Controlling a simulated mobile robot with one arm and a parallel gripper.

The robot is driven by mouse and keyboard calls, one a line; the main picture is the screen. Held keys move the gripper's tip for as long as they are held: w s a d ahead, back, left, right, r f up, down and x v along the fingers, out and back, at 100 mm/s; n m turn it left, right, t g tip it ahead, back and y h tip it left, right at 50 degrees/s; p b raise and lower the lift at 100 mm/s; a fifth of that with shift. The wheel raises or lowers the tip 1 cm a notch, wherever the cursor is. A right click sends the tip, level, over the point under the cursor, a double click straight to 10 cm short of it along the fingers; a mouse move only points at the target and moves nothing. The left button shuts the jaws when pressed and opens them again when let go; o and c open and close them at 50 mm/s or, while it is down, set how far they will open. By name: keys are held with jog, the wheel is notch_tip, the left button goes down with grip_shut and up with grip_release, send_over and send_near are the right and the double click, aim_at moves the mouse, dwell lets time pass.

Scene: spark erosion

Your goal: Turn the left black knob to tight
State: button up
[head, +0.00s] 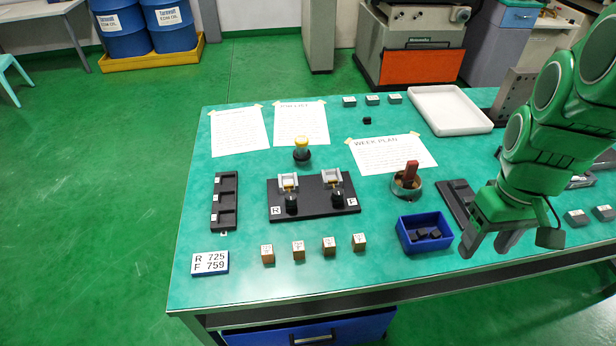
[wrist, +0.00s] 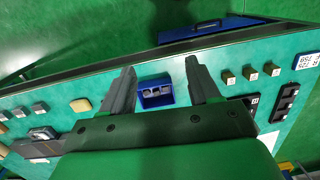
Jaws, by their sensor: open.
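The left black knob (head: 291,202) is at the front of a black fixture plate (head: 313,209), beside the "R" label and below a light metal clamp. The right black knob (head: 336,197) sits beside the "F" label on the same plate. My gripper (head: 484,240) is at the right of the table, pointing down, well to the right of the plate and apart from it. In the wrist view my gripper (wrist: 160,78) is open and empty, its two fingers spread. There the plate is mostly hidden behind the right finger; I cannot make out the left knob.
A blue bin (head: 401,241) with dark pieces stands between the plate and my gripper. Several small tan blocks (head: 298,250) line the front edge. A red-handled item (head: 410,176) and a yellow-topped item (head: 301,147) stand behind. A black tray (head: 214,203) lies left.

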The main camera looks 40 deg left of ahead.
jog(key=w+a+f+n, duration=0.2)
jog(key=w+a+n, duration=0.35)
jog(key=a, duration=0.55)
jog(key=n+t, duration=0.1)
jog(key=n, duration=1)
send_over(290, 196)
jog(key=f, duration=1.3)
jog(key=shift+d, duration=0.2)
jog(key=shift+a, duration=0.1)
jog(key=shift+f, duration=3.85)
